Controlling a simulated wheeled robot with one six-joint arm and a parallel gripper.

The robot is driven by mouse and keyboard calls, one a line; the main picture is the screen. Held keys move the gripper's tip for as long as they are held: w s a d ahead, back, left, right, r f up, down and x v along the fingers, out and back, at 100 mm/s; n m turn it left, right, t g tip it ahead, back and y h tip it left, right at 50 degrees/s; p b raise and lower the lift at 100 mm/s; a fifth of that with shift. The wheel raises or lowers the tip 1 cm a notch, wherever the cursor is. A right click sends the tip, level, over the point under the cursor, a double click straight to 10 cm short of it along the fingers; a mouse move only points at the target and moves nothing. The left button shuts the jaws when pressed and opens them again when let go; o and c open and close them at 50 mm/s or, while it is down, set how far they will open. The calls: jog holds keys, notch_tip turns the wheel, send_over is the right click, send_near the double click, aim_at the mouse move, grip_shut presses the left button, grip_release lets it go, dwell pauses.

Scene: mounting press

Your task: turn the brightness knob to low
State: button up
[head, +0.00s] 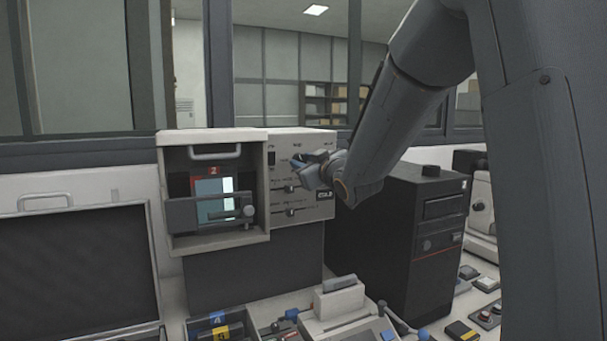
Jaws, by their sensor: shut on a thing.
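A beige press unit (213,136) stands in the middle of the head view, with a light grey control panel (318,208) on its right half. The panel carries small labels, a dark switch (271,158) and two slider-like controls, an upper one (290,188) and a lower one (290,211). My gripper (298,165) reaches in from the right and its fingertips are at the upper middle of this panel. It is shut on a small knob there, taken to be the brightness knob. The fingers hide most of the knob, so its pointer and setting cannot be read.
A black computer tower (395,235) stands close to the right of the panel, below my arm. An open case (80,270) is at the left. Small devices and a grey box (339,298) crowd the bench in front. A window frame runs behind.

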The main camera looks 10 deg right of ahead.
jog(key=n+b, duration=1.1)
jog(key=b, duration=0.2)
jog(key=shift+f, duration=0.1)
jog(key=shift+n+b, duration=0.3)
jog(key=shift+b, duration=0.05)
jog(key=o, duration=1)
jog(key=shift+o, duration=0.2)
jog(key=s+d, duration=0.1)
jog(key=s, duration=0.6)
jog(key=shift+s+d, duration=0.25)
jog(key=shift+s, duration=0.1)
